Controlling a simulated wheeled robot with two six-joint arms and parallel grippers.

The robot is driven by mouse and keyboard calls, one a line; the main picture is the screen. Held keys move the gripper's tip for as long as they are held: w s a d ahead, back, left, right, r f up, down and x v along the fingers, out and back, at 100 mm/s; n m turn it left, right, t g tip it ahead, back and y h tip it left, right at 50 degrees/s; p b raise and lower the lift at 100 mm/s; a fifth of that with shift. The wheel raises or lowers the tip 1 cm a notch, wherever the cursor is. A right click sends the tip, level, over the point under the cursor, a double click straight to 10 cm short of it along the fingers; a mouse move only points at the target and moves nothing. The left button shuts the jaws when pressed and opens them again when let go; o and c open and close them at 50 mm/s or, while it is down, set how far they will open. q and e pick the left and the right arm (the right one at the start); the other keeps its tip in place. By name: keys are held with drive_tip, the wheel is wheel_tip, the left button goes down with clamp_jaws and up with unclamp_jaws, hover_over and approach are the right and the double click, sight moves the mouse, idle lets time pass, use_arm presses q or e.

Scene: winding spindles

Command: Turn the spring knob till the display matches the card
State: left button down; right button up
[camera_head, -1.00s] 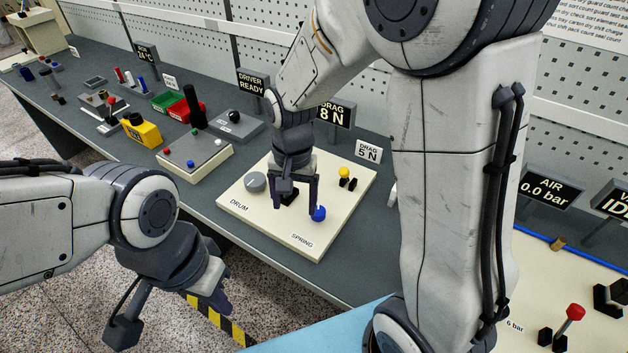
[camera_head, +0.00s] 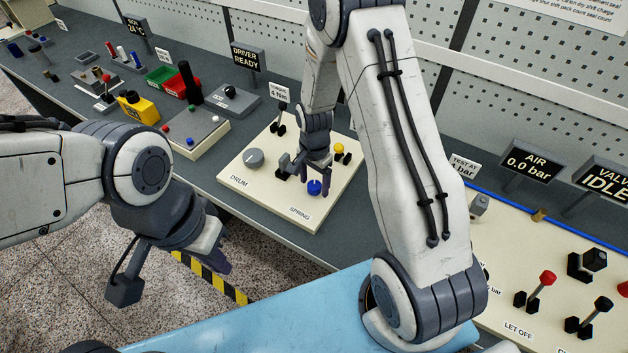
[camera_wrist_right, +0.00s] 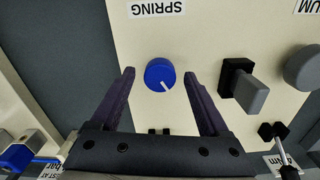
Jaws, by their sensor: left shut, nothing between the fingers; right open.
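The blue spring knob (camera_head: 314,187) stands on the cream panel (camera_head: 250,196) by the SPRING label. In the right wrist view the knob (camera_wrist_right: 160,72) shows a white pointer mark and lies between the open fingertips of my right gripper (camera_wrist_right: 159,78), with a gap on each side. In the head view my right gripper (camera_head: 312,172) is above and around the knob. The drag display and its card are hidden behind my right arm. My left gripper (camera_head: 222,262) is shut and empty, off the bench front, above the floor.
A grey drum knob (camera_head: 255,158), a yellow-topped lever (camera_head: 339,149) and a dark-based grey handle share the panel. A TORQUE 4 Nm card (camera_head: 280,92) stands behind. An air panel with red (camera_head: 547,278) and black levers is at right. A blue surface (camera_head: 270,310) is in front.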

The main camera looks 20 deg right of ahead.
drive_tip(key=shift+f, duration=0.2)
drive_tip(key=shift+c, duration=0.3)
clamp_jaws()
